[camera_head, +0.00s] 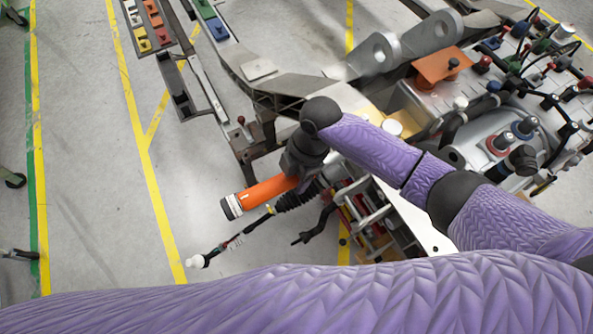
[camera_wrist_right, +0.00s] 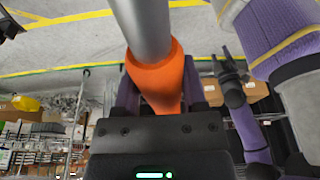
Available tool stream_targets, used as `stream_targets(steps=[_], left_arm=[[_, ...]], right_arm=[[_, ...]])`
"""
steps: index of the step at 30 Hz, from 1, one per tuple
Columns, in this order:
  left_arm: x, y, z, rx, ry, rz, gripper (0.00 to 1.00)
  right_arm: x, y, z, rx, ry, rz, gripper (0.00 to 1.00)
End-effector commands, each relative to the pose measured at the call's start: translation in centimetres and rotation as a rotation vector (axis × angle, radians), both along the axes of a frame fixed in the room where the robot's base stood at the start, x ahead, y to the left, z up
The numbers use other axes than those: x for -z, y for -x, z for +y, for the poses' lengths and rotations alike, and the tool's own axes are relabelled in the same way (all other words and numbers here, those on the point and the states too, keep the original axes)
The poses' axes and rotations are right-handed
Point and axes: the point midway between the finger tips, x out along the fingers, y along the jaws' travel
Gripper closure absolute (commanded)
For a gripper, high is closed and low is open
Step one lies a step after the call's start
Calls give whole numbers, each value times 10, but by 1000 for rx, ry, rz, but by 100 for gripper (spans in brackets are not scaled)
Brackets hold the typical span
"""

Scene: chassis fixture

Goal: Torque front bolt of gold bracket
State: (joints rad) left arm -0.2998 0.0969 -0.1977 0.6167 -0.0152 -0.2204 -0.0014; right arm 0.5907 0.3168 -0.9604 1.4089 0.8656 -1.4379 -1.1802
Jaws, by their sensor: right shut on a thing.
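The torque tool has an orange body with a white and black end (camera_head: 262,192). My right gripper (camera_head: 305,165) is shut on it, and the tool points left over clear floor. In the right wrist view, the orange part of the tool (camera_wrist_right: 157,80) sits between the fingers and a grey shaft runs up from it. A copper-gold bracket plate (camera_head: 432,68) with a dark bolt on top (camera_head: 453,64) is on the chassis at upper right, apart from the tool. My left gripper (camera_wrist_right: 228,68) shows small in the right wrist view, with its fingers apart and empty.
The grey chassis frame (camera_head: 290,88) runs across the middle. Hoses, caps and pipes crowd its right side. A black rod with a white tip (camera_head: 196,261) sticks out below the tool. A tray of coloured parts (camera_head: 155,22) is at upper left.

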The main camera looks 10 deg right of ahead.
Motion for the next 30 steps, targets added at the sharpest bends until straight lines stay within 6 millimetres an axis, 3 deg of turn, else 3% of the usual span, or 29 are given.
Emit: stream_targets(steps=[30], left_arm=[[7, 1, -7, -5, 12, 4, 41]], right_arm=[[4, -16, 6, 70, -4, -1, 100]])
